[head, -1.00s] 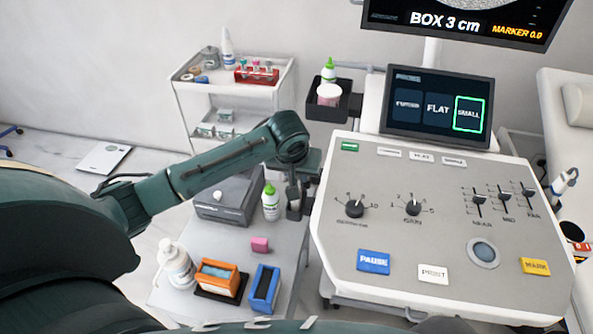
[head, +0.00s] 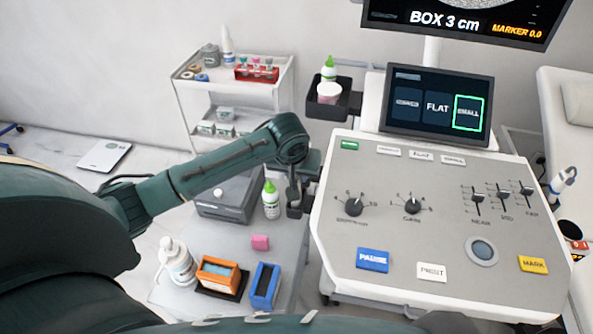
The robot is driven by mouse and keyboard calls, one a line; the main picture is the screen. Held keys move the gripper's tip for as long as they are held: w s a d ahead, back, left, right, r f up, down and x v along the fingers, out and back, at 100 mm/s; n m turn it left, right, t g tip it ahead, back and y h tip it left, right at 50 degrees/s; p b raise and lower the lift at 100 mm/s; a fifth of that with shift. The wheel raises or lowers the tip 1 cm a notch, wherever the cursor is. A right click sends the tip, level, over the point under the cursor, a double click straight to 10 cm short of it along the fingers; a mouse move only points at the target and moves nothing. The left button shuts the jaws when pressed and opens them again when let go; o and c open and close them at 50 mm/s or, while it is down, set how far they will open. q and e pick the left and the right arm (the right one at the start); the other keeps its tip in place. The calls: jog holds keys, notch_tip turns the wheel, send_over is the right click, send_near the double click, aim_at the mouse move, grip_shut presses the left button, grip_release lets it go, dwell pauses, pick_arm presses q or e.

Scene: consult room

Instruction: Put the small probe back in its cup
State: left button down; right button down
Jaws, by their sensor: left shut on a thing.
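My left gripper (head: 293,197) points down at the left edge of the console, just right of the green-capped bottle. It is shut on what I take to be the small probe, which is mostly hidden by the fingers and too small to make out. A dark cup (head: 295,212) on the console's side is directly below the fingers. I cannot tell how far the probe is inside it. The touch screen (head: 436,108) has SMALL outlined in green. My right gripper is out of view.
The console (head: 395,235) fills the right, close beside the gripper. A green-capped bottle (head: 271,203) and grey box (head: 228,196) stand left of it on a side table (head: 225,232). Another probe (head: 562,180) hangs at the console's right. A dark bin (head: 340,107) is behind.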

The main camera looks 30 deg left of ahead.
pick_arm(q)
jog(key=c, duration=1.2)
grip_release()
jog(key=shift+o, duration=0.2)
